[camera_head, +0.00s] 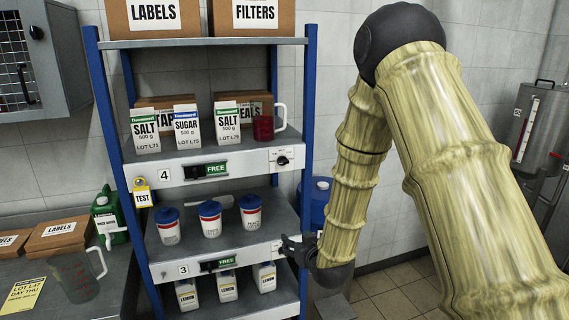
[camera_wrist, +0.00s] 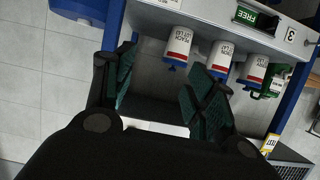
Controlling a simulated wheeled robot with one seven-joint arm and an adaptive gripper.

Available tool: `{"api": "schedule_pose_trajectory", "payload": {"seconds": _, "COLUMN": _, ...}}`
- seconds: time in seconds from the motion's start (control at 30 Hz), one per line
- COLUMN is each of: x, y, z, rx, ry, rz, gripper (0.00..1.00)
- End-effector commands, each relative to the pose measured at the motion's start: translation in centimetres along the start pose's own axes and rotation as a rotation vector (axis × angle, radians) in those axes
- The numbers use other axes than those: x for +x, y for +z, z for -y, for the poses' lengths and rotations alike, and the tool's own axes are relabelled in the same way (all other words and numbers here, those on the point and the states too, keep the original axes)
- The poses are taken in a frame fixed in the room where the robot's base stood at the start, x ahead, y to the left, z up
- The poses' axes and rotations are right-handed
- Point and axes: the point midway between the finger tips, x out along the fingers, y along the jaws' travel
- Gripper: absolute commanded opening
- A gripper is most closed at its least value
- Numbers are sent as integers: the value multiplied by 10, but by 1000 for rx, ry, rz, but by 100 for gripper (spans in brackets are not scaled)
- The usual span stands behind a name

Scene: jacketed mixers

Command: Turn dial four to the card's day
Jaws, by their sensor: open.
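Dial four (camera_head: 283,160) is a dark knob on a white plate at the right end of the shelf rail marked 4 (camera_head: 164,175). Small marks stand around it, too small to read for certain. The yellow card (camera_head: 23,295) lies at the lower left and reads LOT L47, DAY THU. My gripper (camera_head: 297,248) is at the right end of the lower rail marked 3, below dial four and apart from it.
A green FREE display (camera_head: 210,170) sits on rail 4, another (camera_head: 221,264) on rail 3. Salt and sugar packs and a red jug (camera_head: 264,128) stand above rail 4. White tubs (camera_head: 210,219) stand above rail 3. A blue post (camera_head: 308,130) edges the rack beside my arm.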

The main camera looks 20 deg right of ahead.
Motion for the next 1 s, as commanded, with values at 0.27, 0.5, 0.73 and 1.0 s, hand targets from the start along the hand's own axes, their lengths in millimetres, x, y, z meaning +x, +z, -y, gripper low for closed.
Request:
{"api": "schedule_pose_trajectory", "payload": {"seconds": 0.27, "x": -3, "y": -157, "z": -9, "rx": -17, "ry": -6, "rz": -286, "gripper": 55}}
{"api": "schedule_pose_trajectory", "payload": {"seconds": 0.5, "x": -7, "y": -197, "z": -11, "rx": -23, "ry": -7, "rz": -359, "gripper": 55}}
{"api": "schedule_pose_trajectory", "payload": {"seconds": 0.73, "x": 15, "y": -208, "z": -10, "rx": -23, "ry": -8, "rz": -359, "gripper": 55}}
{"api": "schedule_pose_trajectory", "payload": {"seconds": 1.0, "x": 53, "y": -221, "z": -10, "rx": -23, "ry": -7, "rz": -357, "gripper": 55}}
